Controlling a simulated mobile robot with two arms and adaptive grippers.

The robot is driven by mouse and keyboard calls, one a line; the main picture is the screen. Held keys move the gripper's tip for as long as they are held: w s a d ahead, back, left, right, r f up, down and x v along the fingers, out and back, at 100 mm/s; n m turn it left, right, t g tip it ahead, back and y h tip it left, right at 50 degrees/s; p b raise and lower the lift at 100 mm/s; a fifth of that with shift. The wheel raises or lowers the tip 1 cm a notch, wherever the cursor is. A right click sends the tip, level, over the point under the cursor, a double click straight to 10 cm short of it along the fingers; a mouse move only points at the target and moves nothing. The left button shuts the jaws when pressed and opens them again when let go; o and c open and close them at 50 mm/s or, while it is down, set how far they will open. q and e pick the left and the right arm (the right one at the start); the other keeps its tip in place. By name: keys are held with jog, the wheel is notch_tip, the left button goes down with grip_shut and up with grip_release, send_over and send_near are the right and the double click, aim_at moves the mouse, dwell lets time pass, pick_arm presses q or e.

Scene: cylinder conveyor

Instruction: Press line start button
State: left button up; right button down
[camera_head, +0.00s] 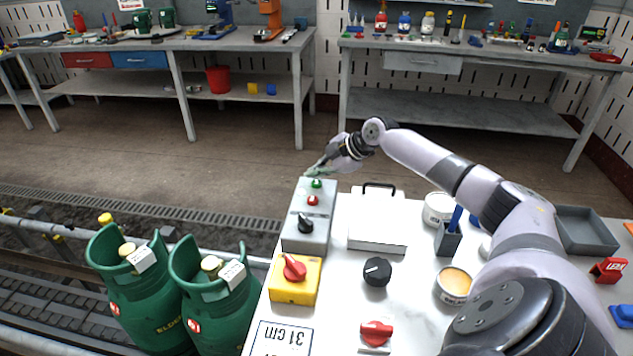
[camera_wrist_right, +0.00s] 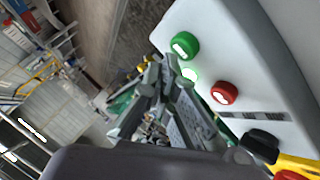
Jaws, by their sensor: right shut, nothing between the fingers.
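A grey control box (camera_head: 306,238) stands at the white table's far left end. On its top are a green button (camera_head: 316,183), a red button (camera_head: 312,201) and a black knob (camera_head: 305,225). My right gripper (camera_head: 312,171) is shut and empty at the box's far end, just behind the green button. In the right wrist view the fingers (camera_wrist_right: 164,68) are beside a raised green button (camera_wrist_right: 185,45) and a glowing green spot (camera_wrist_right: 190,75), partly hidden by the fingers. I cannot tell whether they touch. The red button (camera_wrist_right: 224,93) is clear of them. My left gripper is not in view.
A black-handled white case (camera_head: 377,237) stands to the right. Green gas cylinders (camera_head: 135,298) stand on the conveyor at left. Workbenches (camera_head: 190,43) are behind, across open floor.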

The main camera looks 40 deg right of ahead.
aim_at(316, 183)
jog(key=shift+r+p, duration=1.8)
jog(key=shift+r, duration=0.8)
jog(key=shift+f, duration=0.1)
